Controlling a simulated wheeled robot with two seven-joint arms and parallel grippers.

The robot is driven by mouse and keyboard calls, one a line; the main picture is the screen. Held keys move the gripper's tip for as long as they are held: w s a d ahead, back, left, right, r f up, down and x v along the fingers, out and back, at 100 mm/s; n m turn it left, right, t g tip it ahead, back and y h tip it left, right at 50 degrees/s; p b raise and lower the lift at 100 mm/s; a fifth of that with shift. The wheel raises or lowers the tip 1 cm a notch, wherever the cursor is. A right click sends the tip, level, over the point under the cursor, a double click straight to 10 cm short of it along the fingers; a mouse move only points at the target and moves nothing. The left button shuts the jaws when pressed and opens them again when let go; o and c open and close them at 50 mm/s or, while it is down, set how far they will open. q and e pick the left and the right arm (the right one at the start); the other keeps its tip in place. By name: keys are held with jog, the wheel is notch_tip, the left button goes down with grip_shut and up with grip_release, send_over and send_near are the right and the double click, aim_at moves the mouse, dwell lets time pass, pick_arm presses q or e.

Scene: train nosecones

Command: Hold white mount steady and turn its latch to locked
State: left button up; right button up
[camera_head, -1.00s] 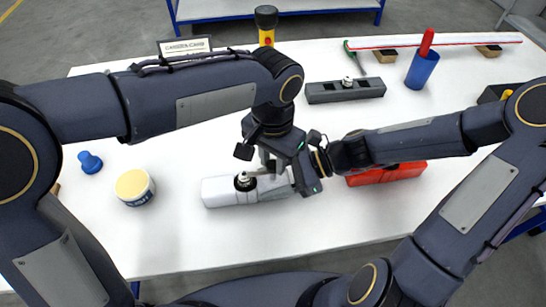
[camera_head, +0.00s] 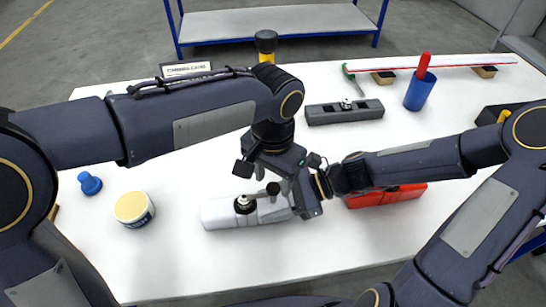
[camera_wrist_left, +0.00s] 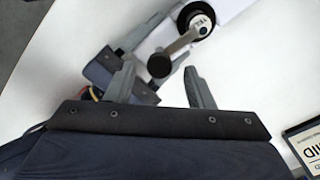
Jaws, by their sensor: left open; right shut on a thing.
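The white mount (camera_head: 218,215) lies on the table in front of me in the head view. Its latch has a black round pivot (camera_wrist_left: 198,20) and a grey lever (camera_wrist_left: 180,43) ending in a black knob (camera_wrist_left: 159,65). In the head view the knob (camera_head: 273,188) shows under my left gripper (camera_head: 262,180). My right gripper (camera_head: 292,198) is shut on the right end of the white mount; the contact is partly hidden.
A red mount (camera_head: 400,195) lies right of my right gripper. A dark grey mount (camera_head: 344,113) stands behind. A cream-lidded tub (camera_head: 134,209) and blue knob-shaped piece (camera_head: 90,183) are left. A blue cup (camera_head: 420,92) stands at back right. The front table strip is clear.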

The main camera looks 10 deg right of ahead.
aim_at(273, 187)
pick_arm(q)
notch_tip(273, 187, up, 10)
jog(key=shift+r, duration=0.25)
dwell(0.3)
pick_arm(e)
jog(key=o, duration=1.2)
jog(key=shift+c, duration=0.2)
